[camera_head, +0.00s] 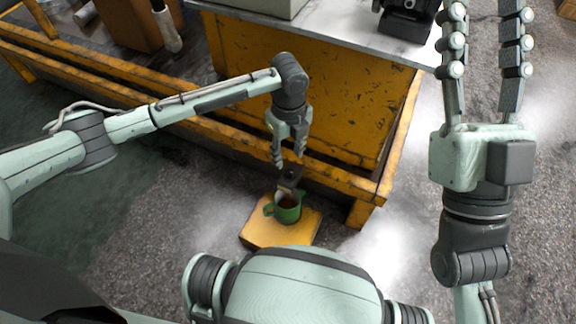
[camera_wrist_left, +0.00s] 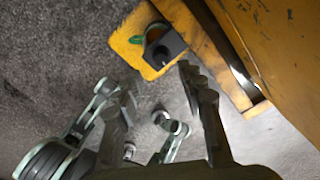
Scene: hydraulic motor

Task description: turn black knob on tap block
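The tap block stands on the floor near the frame of the yellow bench. I see its yellow base (camera_head: 262,236), a green cup-shaped part (camera_head: 286,213) and a dark knob (camera_head: 290,178) behind it. In the left wrist view the dark knob (camera_wrist_left: 166,47) lies over the green rim, on the yellow base (camera_wrist_left: 126,42). My left gripper (camera_head: 289,159) points down just above the knob, with its fingers apart and nothing between them. It also shows in the left wrist view (camera_wrist_left: 158,82). My right gripper (camera_head: 486,72) is open and empty, its fingers pointing up the picture.
A yellow bench (camera_head: 290,85) with a grey top rises right behind the block, and its low rail (camera_head: 330,178) runs close to my left gripper. A black device (camera_head: 407,20) stands on the top. The grey floor left of the block is clear.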

